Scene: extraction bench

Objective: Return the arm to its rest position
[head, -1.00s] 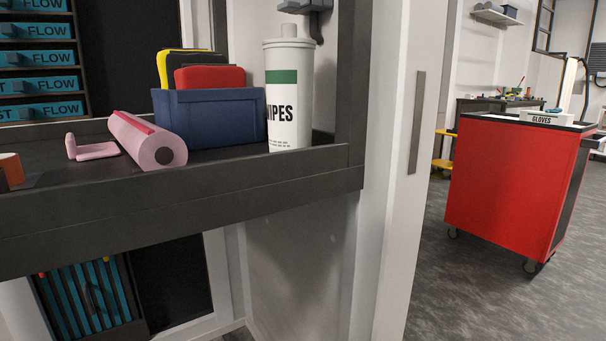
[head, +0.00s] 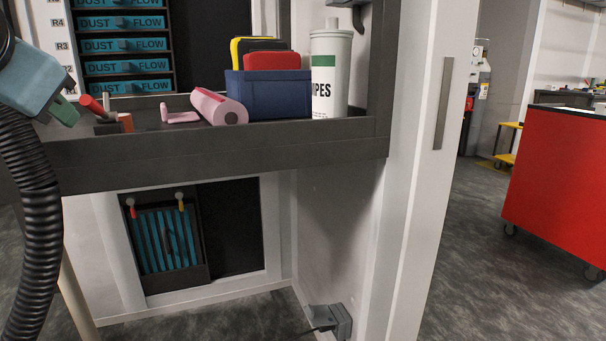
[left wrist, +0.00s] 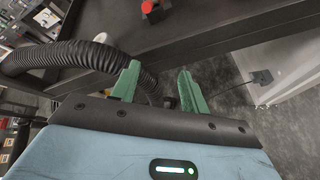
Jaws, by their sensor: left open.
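My left gripper (head: 68,108) is at the left edge of the head view, in front of the bench. It has a light blue body and green fingers. In the left wrist view the green fingers (left wrist: 157,74) stand apart with nothing held between them. The rest of my left arm is mostly out of the picture. My right gripper is not in view.
A black corrugated hose (head: 28,190) hangs beside my left gripper and runs behind its fingers in the wrist view. The bench shelf (head: 200,160) holds a pink roll (head: 212,106), a blue bin (head: 268,98) and a wipes canister (head: 328,72). A red cabinet (head: 553,170) stands right.

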